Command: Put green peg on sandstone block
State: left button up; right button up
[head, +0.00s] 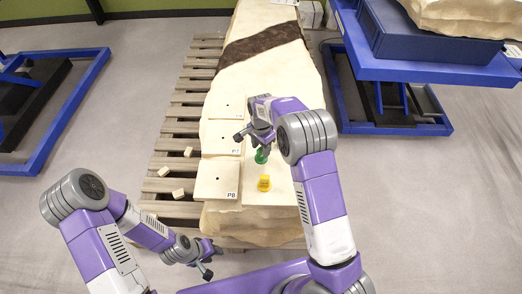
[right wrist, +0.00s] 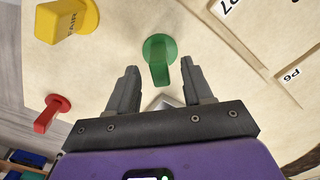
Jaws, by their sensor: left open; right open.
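The green peg (head: 261,156) stands on the pale surface of the sandstone block (head: 283,82), a long slab with a dark brown band. In the right wrist view the green peg (right wrist: 159,60) shows ahead of and between my fingers. My right gripper (head: 255,138) is open and empty, just above the peg; I cannot tell if a finger touches it. Its fingers also show in the right wrist view (right wrist: 159,76). My left gripper (head: 209,262) is open and empty, low and away from the block's near end.
A yellow peg (head: 264,184) stands nearer me; a red peg (right wrist: 50,113) shows in the right wrist view. Labelled plates (head: 217,178) lie along the block's left side. Small pale chunks (head: 178,193) lie on the wooden pallet (head: 170,160). A blue lift table (head: 425,68) stands right.

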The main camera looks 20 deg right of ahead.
aim_at(261, 149)
notch_tip(261, 149, up, 8)
jog(key=shift+r+p, duration=0.15)
jog(key=shift+p, duration=0.85)
